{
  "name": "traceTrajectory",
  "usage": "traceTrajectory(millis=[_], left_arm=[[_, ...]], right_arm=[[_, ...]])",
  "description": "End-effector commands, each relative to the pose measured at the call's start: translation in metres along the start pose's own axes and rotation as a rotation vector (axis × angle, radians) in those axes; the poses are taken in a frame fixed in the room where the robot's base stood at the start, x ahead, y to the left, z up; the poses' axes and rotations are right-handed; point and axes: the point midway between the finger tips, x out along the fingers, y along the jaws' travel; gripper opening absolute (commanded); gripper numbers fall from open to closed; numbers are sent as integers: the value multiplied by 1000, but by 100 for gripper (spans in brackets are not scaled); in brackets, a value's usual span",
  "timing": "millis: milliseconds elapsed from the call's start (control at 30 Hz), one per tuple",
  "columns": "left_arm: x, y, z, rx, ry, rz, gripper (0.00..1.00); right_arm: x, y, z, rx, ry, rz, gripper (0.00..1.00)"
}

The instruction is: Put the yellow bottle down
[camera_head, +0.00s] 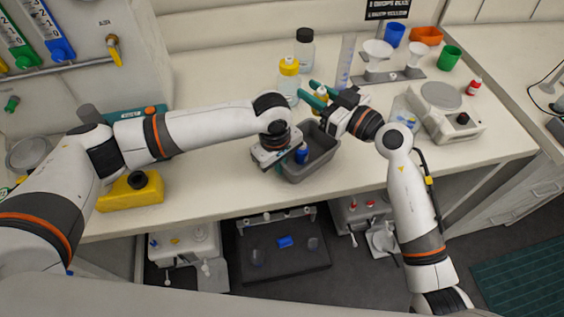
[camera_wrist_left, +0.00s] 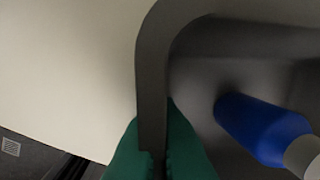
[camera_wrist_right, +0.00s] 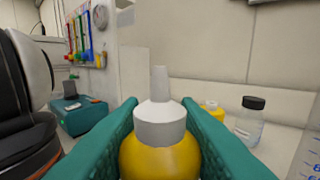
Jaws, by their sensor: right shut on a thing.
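The yellow bottle (camera_wrist_right: 160,155) has a white collar and narrow nozzle and stands upright between the green fingers of my right gripper (camera_wrist_right: 163,140). In the head view the yellow bottle (camera_head: 320,99) is partly hidden by the right gripper (camera_head: 314,95), which is over the back of the bench behind the grey tray. My left gripper (camera_head: 278,162) is at the left wall of the grey tray (camera_head: 322,166). In the left wrist view its green fingers (camera_wrist_left: 160,150) sit close on both sides of the tray wall. The bench under the yellow bottle is hidden.
A blue bottle (camera_head: 301,154) is in the tray. A yellow-capped bottle (camera_head: 288,78) and a dark-capped bottle (camera_head: 305,48) stand behind the right gripper. A measuring cylinder (camera_head: 346,60), a funnel stand (camera_head: 391,75) and a white balance (camera_head: 447,112) are to the right.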

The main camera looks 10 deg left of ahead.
Motion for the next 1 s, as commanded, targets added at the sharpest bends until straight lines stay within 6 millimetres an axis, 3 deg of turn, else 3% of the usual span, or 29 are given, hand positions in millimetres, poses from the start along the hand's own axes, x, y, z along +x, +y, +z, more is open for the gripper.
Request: traceTrajectory(millis=[233,500,900,1000], left_arm=[[0,0,0,0,0,0,0],[0,0,0,0,0,-1,0],[0,0,0,0,0,-1,0],[0,0,0,0,0,-1,0]], right_arm=[[-28,4,-21,3,11,12,11],[-28,4,-68,8,8,11,11],[-28,4,-113,6,8,12,11],[-28,4,-116,3,6,12,11]])
